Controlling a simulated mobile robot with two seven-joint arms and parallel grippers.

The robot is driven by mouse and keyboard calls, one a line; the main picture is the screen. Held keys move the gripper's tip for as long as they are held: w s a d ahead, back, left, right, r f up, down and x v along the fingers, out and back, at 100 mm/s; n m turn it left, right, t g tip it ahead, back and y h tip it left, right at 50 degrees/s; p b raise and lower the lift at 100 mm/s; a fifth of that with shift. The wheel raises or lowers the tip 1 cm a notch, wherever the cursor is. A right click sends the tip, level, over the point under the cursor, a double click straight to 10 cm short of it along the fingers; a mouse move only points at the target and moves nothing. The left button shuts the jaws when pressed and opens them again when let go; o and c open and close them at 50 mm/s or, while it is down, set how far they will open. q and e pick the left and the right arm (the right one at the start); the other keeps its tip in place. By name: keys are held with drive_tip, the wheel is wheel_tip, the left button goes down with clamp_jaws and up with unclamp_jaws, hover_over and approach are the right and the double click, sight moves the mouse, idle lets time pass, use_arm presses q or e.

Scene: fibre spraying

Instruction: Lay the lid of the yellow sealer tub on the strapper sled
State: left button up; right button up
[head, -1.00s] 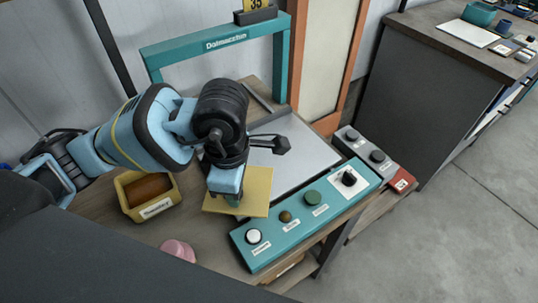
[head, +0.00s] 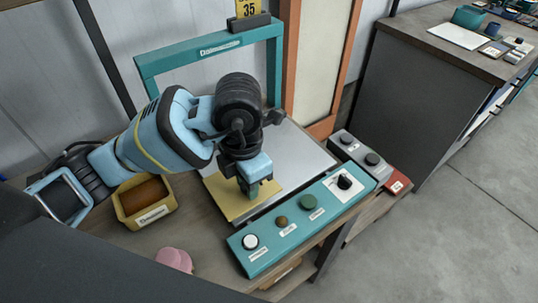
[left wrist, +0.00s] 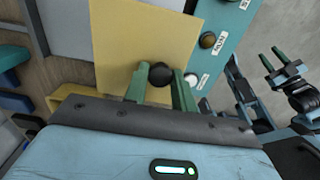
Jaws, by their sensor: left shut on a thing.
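The flat, square yellow lid (head: 232,206) is in my left gripper (head: 252,189). In the left wrist view, the green fingers are shut on the black knob (left wrist: 161,75) of the lid (left wrist: 135,38). The lid looks level and overlaps the near left part of the grey plate (head: 305,155), which I take for the strapper sled. I cannot tell whether it touches. The yellow sealer tub (head: 130,214) stands open to the left with brown contents. My right gripper (left wrist: 279,60) shows in the left wrist view, fingers apart and empty.
A teal control panel (head: 270,243) with several knobs lies along the plate's near side. A teal arch (head: 140,68) stands behind the plate. A pink object (head: 173,260) sits at the table's front. A grey box with knobs (head: 355,148) is at the right.

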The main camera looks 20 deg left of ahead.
use_arm(q)
drive_tip(key=w, duration=0.8)
drive_tip(key=w+d+f, duration=0.1)
drive_tip(key=w, duration=0.3)
drive_tip(key=shift+d+b, duration=0.1)
drive_tip(key=shift+b, duration=0.2)
drive_tip(key=shift+w+f, duration=0.2)
drive_tip(key=shift+f, duration=1.6)
drive_tip(key=shift+f, duration=0.15)
drive_tip(key=o, duration=1)
wheel_tip(320, 180, up, 12)
drive_tip(key=p, duration=0.1)
